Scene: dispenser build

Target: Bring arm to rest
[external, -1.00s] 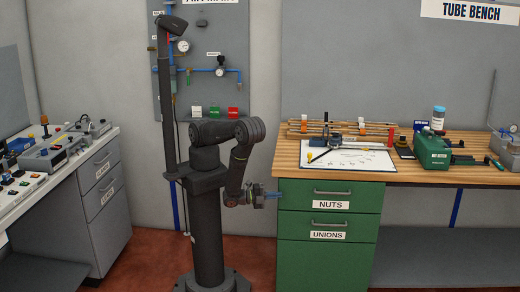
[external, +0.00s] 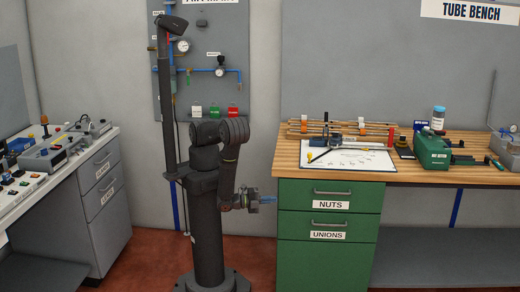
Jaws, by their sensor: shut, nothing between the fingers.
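My gripper (external: 269,200) shows at the end of my arm in the external view. Its blue fingers are shut, with nothing between them. It points right, just left of the green drawer cabinet (external: 330,258) and about level with the NUTS drawer (external: 325,191). The gap between the fingertips and the cabinet is hard to judge from this angle. My arm is folded, with its elbow high and its forearm hanging down in front of my column.
The wooden tube bench (external: 440,179) stands right, holding a white sheet (external: 370,160) and a green machine (external: 432,152). A grey cabinet (external: 101,210) stands left. A wall panel (external: 205,95) with valves is behind my arm. Red floor (external: 140,262) is open between the cabinets.

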